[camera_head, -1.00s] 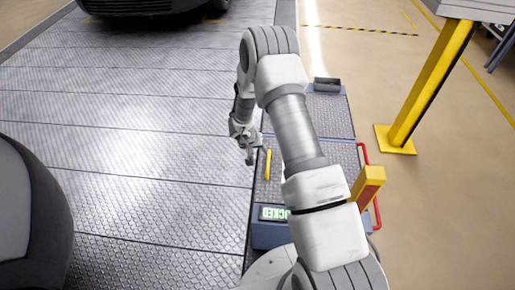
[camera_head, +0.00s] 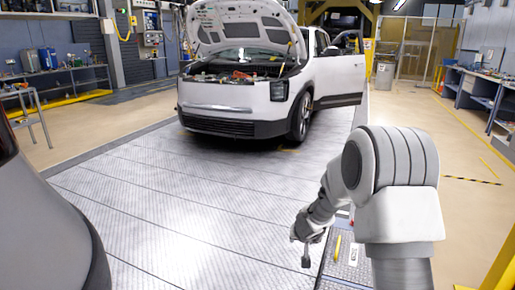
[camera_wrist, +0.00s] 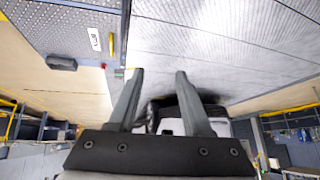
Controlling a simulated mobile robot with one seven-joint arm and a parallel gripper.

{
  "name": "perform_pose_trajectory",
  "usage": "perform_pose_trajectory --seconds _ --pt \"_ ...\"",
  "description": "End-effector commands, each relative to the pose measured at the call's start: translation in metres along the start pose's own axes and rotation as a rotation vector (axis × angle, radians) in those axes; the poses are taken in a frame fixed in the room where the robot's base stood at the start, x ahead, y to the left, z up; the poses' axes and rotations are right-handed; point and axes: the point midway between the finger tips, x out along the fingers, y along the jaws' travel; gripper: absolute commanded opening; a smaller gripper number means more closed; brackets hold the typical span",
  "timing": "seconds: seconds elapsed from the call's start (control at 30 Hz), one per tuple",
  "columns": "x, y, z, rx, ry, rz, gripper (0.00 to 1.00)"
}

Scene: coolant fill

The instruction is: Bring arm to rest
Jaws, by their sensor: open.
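My arm, white and grey, is bent on the right of the head view, with its forearm hanging down to the left. My gripper (camera_head: 306,258) is at its lower end, above the grey floor plates (camera_head: 200,215). In the wrist view my gripper (camera_wrist: 160,74) has its two grey fingers apart, with nothing between them. That view is upside down.
A white car (camera_head: 250,85) with its hood up and a door open stands ahead. Workbenches (camera_head: 485,90) line the right. The floor plates ahead are clear.

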Motion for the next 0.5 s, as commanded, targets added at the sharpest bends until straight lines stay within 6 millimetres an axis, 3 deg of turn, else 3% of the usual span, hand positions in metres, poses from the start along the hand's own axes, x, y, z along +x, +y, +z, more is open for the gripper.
perform_pose_trajectory --seconds 0.03,0.2,0.5 --pt "-0.021 -0.008 -0.011 -0.01 0.02 -0.033 0.5" --pt "-0.085 -0.03 -0.027 -0.046 0.043 -0.137 0.5" --pt "-0.196 -0.051 -0.019 -0.122 0.029 -0.254 0.5"
